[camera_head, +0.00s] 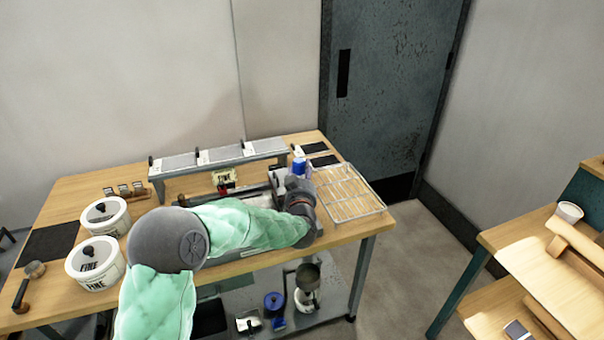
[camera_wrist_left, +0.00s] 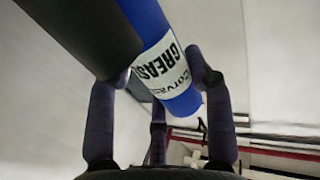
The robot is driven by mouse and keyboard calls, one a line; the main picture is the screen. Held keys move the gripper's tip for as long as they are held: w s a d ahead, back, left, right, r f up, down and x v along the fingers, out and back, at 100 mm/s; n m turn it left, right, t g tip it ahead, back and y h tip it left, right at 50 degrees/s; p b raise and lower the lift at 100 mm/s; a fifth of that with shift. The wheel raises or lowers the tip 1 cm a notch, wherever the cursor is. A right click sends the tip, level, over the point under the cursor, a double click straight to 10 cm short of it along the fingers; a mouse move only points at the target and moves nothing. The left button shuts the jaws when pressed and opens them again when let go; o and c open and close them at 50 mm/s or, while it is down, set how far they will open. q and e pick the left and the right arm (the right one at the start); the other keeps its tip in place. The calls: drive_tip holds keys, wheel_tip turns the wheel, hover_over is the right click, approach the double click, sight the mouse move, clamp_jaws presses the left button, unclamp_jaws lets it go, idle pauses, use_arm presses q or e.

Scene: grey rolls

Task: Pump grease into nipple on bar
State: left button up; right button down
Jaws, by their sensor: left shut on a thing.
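A blue grease tube (camera_wrist_left: 150,25) with a white label reading GREASE is between the dark fingers of my left gripper (camera_wrist_left: 160,70) in the left wrist view. A thick black part lies against the tube at the upper left of that view. In the head view the blue tube (camera_head: 299,166) sticks up just beyond my left gripper (camera_head: 298,181), over the right part of the workbench. My left gripper is shut on it. My left arm hides much of the bench's middle, and I cannot make out the bar or its nipple. My right gripper is not in view.
A long metal rack (camera_head: 220,156) stands along the bench's back. A wire rack (camera_head: 348,193) lies to the gripper's right. Two white tubs (camera_head: 95,264) and a dark mat (camera_head: 46,245) are at the left. A small yellow-and-red device (camera_head: 223,180) sits behind my arm.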

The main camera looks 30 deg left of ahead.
use_arm(q)
drive_tip(key=shift+f, duration=0.15)
idle(0.3)
drive_tip(key=shift+r+p, duration=0.5)
drive_tip(key=shift+r, duration=0.3)
drive_tip(key=shift+f+b, duration=0.65)
drive_tip(key=shift+f, duration=0.1)
idle(1.2)
idle(0.4)
drive_tip(key=shift+r+p, duration=0.55)
drive_tip(key=shift+r, duration=0.3)
